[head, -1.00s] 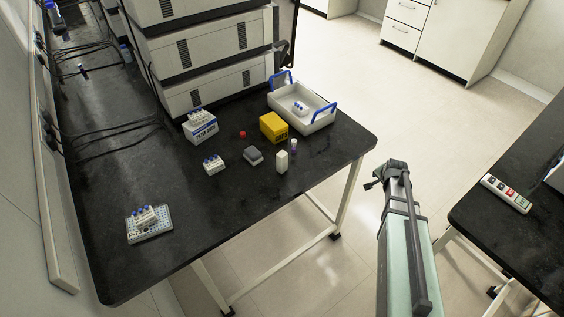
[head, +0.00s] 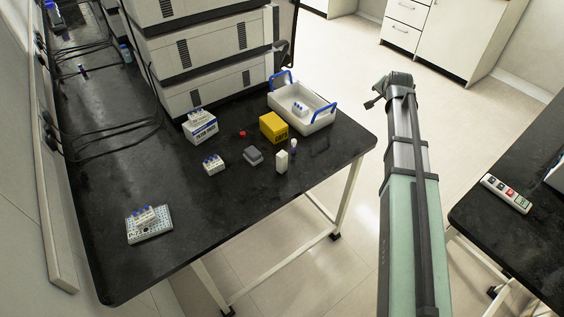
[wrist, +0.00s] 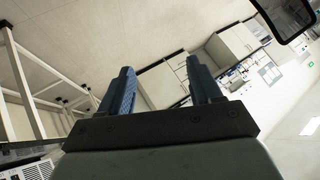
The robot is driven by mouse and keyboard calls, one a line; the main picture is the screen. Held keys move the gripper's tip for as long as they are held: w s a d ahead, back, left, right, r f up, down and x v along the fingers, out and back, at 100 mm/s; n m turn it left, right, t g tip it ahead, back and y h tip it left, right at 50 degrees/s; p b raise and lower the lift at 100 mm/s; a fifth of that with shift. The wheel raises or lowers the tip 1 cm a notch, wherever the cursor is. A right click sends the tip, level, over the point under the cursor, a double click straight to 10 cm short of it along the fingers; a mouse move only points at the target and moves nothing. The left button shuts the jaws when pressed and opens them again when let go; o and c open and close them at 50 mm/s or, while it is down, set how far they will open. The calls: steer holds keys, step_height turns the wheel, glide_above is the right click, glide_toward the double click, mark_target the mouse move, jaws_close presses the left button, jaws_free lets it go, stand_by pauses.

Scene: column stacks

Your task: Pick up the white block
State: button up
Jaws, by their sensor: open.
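The white block (head: 282,161) stands upright on the black bench (head: 240,215), near its front edge at the right. A small vial with a purple cap (head: 293,146) stands just behind it. My arm rises from the bottom right of the head view, and my gripper's end (head: 383,92) is beyond the bench's right corner, well apart from the block. In the wrist view my gripper (wrist: 160,88) has its two blue fingers spread with nothing between them. The block is not in the wrist view.
Around the block are a grey block (head: 253,156), a yellow box (head: 273,127), a vial rack (head: 213,164) and a white tray with blue handles (head: 320,120). Stacked white machines (head: 215,85) stand at the back. A second bench (head: 535,190) with a power strip (head: 506,193) is at right.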

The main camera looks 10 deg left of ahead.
steer(key=s+a+n+g+y, duration=0.15)
steer(key=s+a+n, duration=0.25)
steer(key=a, duration=0.5)
step_height(320, 180, up, 2)
steer(key=n+g+h, duration=0.1)
steer(key=n+g, duration=0.7)
steer(key=n, duration=0.7)
glide_above(282, 160)
steer(key=w, duration=0.2)
steer(key=shift+a+f, duration=0.15)
steer(key=shift+f, duration=6.6)
steer(key=shift+c, duration=0.4)
steer(key=c, duration=1)
steer(key=shift+o, duration=0.2)
steer(key=shift+r, duration=0.15)
